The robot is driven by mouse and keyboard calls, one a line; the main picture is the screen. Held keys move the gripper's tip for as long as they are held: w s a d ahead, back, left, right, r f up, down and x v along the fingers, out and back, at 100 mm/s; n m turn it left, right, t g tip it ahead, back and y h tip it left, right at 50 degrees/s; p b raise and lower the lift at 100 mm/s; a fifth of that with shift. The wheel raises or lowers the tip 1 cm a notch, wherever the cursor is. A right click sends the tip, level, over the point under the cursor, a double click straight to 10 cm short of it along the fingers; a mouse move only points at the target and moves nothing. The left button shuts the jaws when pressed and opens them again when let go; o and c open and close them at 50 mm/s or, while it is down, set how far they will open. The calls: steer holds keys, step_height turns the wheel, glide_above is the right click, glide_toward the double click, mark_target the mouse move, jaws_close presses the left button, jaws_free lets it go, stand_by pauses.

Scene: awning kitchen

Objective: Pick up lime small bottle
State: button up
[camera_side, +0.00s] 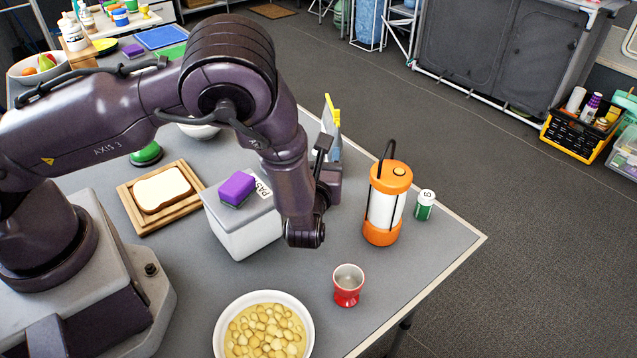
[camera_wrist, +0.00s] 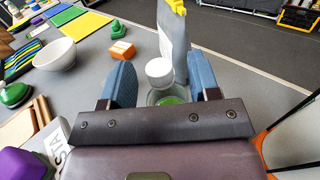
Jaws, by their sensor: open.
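A small bottle with a white cap (camera_wrist: 160,72) and a lime-green patch on its lower body (camera_wrist: 168,100) stands between the fingers in the wrist view. Its base is hidden by my gripper, and my arm hides it in the side view. My gripper (camera_wrist: 160,64) is open, with one blue finger on each side of the bottle. I cannot tell whether either finger touches it. In the side view my gripper (camera_side: 322,160) is low over the table, partly hidden by my arm. A darker green jar with a white lid (camera_side: 424,205) stands apart near the table's right edge.
A grey bag with a yellow clip (camera_wrist: 175,40) stands just behind the bottle. An orange lantern (camera_side: 383,205) stands right of my gripper. A white box (camera_side: 240,228) with a purple sponge (camera_side: 237,188) is at left. A red cup (camera_side: 348,284) and white bowl (camera_side: 220,335) are in front.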

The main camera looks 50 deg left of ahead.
steer(key=shift+x, duration=1.4)
jaws_close()
steer(key=shift+r, duration=0.1)
